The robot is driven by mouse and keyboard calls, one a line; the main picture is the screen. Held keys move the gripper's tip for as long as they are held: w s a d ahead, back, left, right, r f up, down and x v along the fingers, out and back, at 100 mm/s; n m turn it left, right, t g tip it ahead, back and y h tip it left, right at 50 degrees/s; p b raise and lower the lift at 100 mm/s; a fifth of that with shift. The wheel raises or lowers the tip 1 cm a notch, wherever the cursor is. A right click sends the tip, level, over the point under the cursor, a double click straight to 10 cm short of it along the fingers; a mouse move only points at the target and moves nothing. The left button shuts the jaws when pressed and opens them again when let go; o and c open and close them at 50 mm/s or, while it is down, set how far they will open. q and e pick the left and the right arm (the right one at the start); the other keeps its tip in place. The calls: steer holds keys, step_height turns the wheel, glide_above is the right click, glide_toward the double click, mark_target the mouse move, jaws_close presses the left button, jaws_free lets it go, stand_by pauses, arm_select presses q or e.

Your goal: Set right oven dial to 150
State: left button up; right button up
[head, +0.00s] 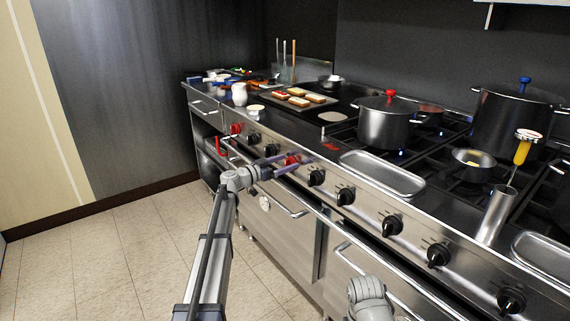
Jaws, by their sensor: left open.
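A red dial (292,160) sits on the steel front panel of the range, in the row of knobs; I take it as the right oven dial. Another red dial (236,128) is farther left on the same panel. My left gripper (283,165) is open, with its fingers reaching to the nearer red dial, one on its upper side and one on its lower side. I cannot tell whether they touch it. The dial's markings and setting are too small to read. Part of my right arm shows at the bottom, but its gripper is not visible.
Black knobs (316,178) continue along the panel to the right. Oven door handles (295,207) run below it. Above are a steel tray (382,174), a red-knobbed pot (386,122) and a small pan (473,160). The tiled floor (120,240) at left is clear.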

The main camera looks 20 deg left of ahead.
arm_select(q)
steer(key=c, duration=1.3)
steer(key=shift+c, duration=0.2)
steer(key=shift+n, duration=0.3)
steer(key=shift+w+a+f+n+b, duration=0.15)
steer(key=shift+a+f+n+b, duration=0.1)
steer(key=shift+n, duration=2.6)
steer(key=shift+w+a+f+n+b, duration=0.1)
steer(key=shift+f+n+b, duration=0.1)
steer(key=shift+n, duration=2.6)
steer(key=shift+w+a+f+n+b, duration=0.15)
steer(key=shift+a+f+n+b, duration=0.1)
steer(key=shift+n, duration=2.6)
steer(key=o, duration=1.3)
